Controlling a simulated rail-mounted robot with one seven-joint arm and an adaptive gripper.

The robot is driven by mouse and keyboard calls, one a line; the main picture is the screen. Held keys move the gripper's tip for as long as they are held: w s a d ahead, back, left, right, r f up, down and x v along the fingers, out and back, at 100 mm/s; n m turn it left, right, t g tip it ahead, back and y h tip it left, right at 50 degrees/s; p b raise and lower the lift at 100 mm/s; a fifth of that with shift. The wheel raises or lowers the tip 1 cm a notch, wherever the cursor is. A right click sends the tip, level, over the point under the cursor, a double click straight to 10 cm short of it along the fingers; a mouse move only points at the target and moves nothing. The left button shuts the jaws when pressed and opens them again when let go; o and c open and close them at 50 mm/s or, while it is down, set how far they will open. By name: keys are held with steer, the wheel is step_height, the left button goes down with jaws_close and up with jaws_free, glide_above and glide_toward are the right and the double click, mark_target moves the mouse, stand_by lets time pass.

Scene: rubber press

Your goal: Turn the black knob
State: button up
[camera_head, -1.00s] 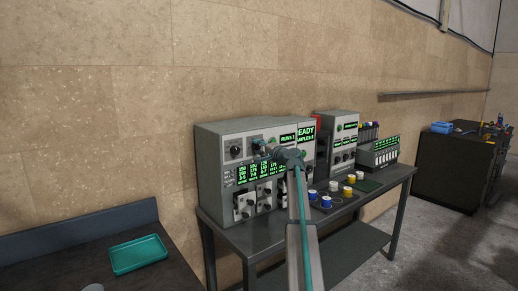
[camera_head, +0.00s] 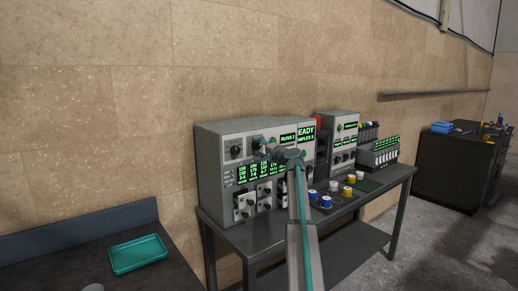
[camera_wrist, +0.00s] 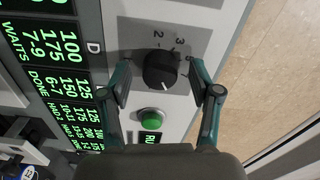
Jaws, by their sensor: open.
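The black knob (camera_wrist: 160,70) is on a grey panel in the wrist view, with a white pointer mark and the numbers 2 and 3 printed beside it. My gripper (camera_wrist: 159,82) is open, with one teal finger on each side of the knob. Gaps show between the fingers and the knob, so it is not clamped. In the head view my gripper (camera_head: 263,148) is at the upper front of the grey machine (camera_head: 212,170), and it hides this knob there.
A green button (camera_wrist: 151,116) is close to the knob, between my fingers' bases. A green-lit display (camera_wrist: 75,80) is beside the dial plate. Another black knob (camera_head: 235,152) is further left on the machine. More knobs sit below, and coloured-lid jars (camera_head: 326,202) stand on the table.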

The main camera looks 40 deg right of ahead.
steer(key=s, duration=1.2)
steer(key=shift+w+a, duration=0.1)
steer(key=shift+c, duration=0.2)
steer(key=shift+d, duration=0.25)
steer(key=c, duration=0.3)
steer(key=shift+m, duration=0.9)
steer(key=s+d, duration=0.1)
steer(key=d, duration=0.2)
steer(key=s+d, duration=0.1)
steer(key=d, duration=0.2)
steer(key=s+d+p, duration=0.1)
steer(key=d, duration=0.2)
steer(key=shift+d, duration=0.15)
jaws_close()
steer(key=shift+s+d, duration=0.15)
steer(key=shift+d, duration=0.05)
